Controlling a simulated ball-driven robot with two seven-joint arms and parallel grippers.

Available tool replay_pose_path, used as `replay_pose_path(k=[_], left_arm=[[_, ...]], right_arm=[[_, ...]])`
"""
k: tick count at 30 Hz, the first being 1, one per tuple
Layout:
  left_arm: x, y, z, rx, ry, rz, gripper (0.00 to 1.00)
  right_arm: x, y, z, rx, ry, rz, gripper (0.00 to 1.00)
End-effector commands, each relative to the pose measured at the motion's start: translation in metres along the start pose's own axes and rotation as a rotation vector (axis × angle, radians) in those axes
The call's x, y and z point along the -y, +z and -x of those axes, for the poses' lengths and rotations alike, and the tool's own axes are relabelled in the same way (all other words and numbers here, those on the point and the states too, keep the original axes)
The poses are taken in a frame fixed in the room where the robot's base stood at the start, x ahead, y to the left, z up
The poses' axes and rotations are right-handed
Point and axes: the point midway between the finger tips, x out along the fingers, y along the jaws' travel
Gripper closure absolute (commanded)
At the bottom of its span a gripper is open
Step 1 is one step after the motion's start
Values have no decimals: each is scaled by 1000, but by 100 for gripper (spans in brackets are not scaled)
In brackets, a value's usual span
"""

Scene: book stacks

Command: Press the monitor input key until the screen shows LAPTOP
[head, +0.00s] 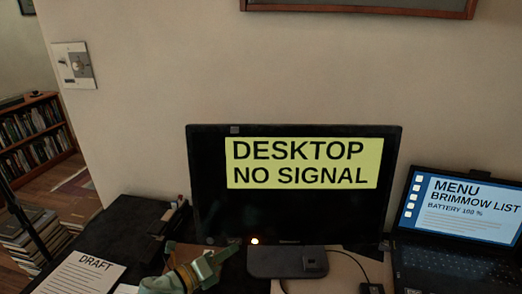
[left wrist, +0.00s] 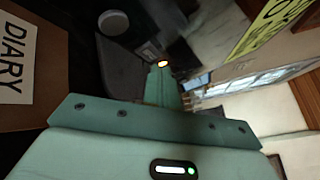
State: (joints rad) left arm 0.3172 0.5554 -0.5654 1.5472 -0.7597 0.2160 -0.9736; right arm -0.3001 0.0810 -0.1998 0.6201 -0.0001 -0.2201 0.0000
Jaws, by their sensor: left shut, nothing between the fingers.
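The monitor (head: 290,215) stands on the desk, and its screen reads DESKTOP NO SIGNAL on a yellow panel (head: 304,163). My left gripper (head: 226,257) is shut and empty, just left of and below the light. In the left wrist view the narrow fingertips (left wrist: 161,76) reach close to the light (left wrist: 163,64); whether they touch the bezel I cannot tell. My right gripper is not in view.
An open laptop (head: 465,215) at the right shows MENU BRIMMOW LIST. The monitor's dark stand base (head: 270,264) is beside my left gripper. A paper marked DRAFT (head: 82,276) lies at the left. A DIARY book (left wrist: 14,75) shows in the left wrist view.

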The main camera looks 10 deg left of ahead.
Motion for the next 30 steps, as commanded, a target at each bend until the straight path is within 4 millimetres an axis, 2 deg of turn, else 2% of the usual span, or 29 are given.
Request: replay_pose_path(k=[5, 18, 30], left_arm=[[6, -4, 6, -1, -1, 1, 100], [30, -28, 40, 0, -1, 1, 100], [30, -31, 42, 0, 0, 0, 100]], right_arm=[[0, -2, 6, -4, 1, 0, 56], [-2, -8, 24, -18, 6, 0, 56], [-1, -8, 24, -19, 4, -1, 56]])
